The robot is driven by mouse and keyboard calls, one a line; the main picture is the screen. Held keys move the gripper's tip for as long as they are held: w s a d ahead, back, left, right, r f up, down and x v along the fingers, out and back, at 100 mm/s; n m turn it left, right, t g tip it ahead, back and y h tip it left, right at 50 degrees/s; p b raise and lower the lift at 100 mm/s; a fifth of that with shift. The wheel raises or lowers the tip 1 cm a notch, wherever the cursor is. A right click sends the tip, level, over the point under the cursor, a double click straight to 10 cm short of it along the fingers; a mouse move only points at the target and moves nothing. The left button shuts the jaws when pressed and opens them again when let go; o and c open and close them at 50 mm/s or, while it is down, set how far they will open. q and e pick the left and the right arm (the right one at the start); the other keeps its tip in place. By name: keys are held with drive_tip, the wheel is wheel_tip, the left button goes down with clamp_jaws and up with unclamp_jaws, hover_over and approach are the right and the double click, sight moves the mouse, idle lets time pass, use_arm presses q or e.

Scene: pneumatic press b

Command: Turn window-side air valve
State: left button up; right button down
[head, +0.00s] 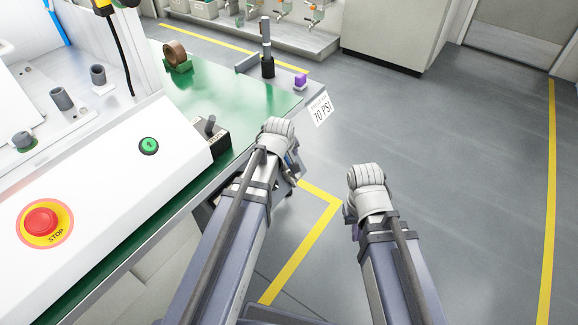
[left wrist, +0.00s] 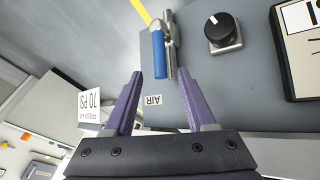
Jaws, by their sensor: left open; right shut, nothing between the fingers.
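The air valve shows in the left wrist view as a blue lever handle (left wrist: 158,54) on a silver metal body (left wrist: 171,42), mounted on a grey panel beside an AIR label (left wrist: 153,100). My left gripper (left wrist: 160,76) is open, its two purple fingers spread either side of the handle's near end. The handle appears in line with the gap; I cannot tell how deep it sits between the fingertips. In the head view my left wrist hides the valve. My right gripper (head: 366,182) hangs over the floor, away from the bench, its fingers mostly hidden by its wrist.
A black knob (left wrist: 221,30) sits right of the valve. A 70 PSI sign (head: 320,107) hangs at the bench corner. The press console carries a red stop button (head: 41,222) and a green button (head: 148,146). Floor to the right is clear.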

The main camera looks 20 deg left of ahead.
sight(289, 162)
use_arm(q)
drive_tip(key=b+x, duration=0.7)
drive_tip(key=shift+w+f, duration=0.15)
drive_tip(key=shift+f, duration=0.2)
drive_tip(key=shift+c, duration=0.3)
clamp_jaws()
idle(1.0)
